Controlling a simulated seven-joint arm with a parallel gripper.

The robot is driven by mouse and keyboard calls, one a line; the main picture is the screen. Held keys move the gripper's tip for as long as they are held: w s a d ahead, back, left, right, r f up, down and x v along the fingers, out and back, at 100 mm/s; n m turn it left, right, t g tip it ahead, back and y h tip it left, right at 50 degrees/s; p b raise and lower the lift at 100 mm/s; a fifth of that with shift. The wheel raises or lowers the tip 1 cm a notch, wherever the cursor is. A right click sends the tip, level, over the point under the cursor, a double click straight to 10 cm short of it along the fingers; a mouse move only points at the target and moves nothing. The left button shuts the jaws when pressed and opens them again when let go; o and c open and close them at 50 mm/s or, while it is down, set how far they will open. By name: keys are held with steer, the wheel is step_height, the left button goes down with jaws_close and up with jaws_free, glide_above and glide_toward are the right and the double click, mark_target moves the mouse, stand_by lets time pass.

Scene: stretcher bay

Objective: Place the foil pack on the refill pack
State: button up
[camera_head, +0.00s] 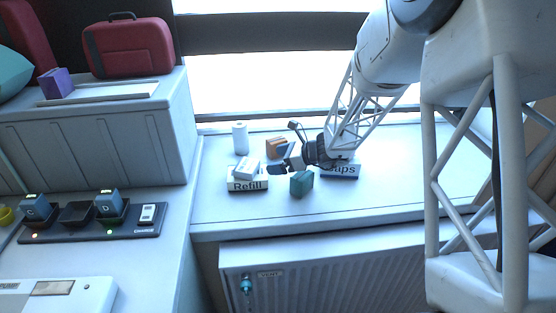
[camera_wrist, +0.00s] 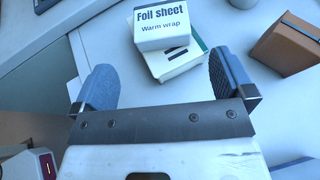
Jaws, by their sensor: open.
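The foil pack (camera_head: 249,167) is a small white box lying on the white refill pack (camera_head: 247,185), turned at an angle to it, in the head view. In the wrist view the foil pack (camera_wrist: 162,24) shows its "Foil sheet" label, with a white, green-edged box (camera_wrist: 178,63) under it that looks like the refill pack. My gripper (camera_head: 280,161) is just right of the foil pack. In the wrist view its two fingers (camera_wrist: 163,68) are wide apart and empty, with the foil pack beyond the tips.
A white cylinder (camera_head: 240,139) and a brown box (camera_head: 275,147) stand behind. A teal box (camera_head: 301,184) and a Caps pack (camera_head: 341,171) are to the right. A charging dock (camera_head: 75,215) is on the left counter.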

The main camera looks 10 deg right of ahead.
steer(key=shift+s+r, duration=0.1)
stand_by(0.3)
steer(key=s+r+n+g+h, duration=0.2)
steer(key=s+r+n, duration=0.35)
steer(key=s, duration=0.45)
steer(key=s+r+n+g+h, duration=0.25)
steer(key=s+r+n, duration=0.3)
steer(key=s, duration=0.55)
steer(key=s+d+r+n+t+h, duration=0.1)
steer(key=s+d+n+h, duration=0.3)
steer(key=s, duration=0.6)
steer(key=s+d+r+n+h, duration=0.3)
steer(key=s+n, duration=0.4)
steer(key=s, duration=0.3)
steer(key=shift+d+t+h, duration=0.35)
steer(key=shift+d+h, duration=0.3)
steer(key=shift+d, duration=0.4)
